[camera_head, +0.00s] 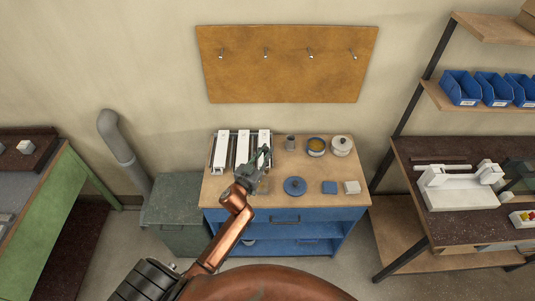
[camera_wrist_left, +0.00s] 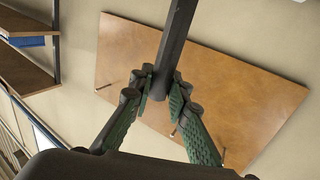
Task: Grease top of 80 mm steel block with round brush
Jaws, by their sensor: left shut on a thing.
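My left gripper (camera_head: 259,163) is over the left part of the wooden-topped bench, in front of the rightmost pale block. In the left wrist view its green-padded fingers (camera_wrist_left: 163,95) are shut on a dark bar (camera_wrist_left: 178,35) that runs out of the top of the picture. No bristles show, so I cannot tell if it is the round brush. Three long pale blocks (camera_head: 241,149) lie side by side on dark rails at the back left; which is the 80 mm steel one I cannot tell. An open tin (camera_head: 316,145) with yellowish contents stands at the back. My right gripper is out of view.
On the bench (camera_head: 270,202) are a grey cup (camera_head: 291,142), a lidded pale jar (camera_head: 341,144), a round blue lid (camera_head: 294,186), a blue square (camera_head: 329,187) and a white block (camera_head: 352,187). A hook board (camera_head: 290,85) hangs behind. A grey cabinet (camera_head: 172,213) stands left.

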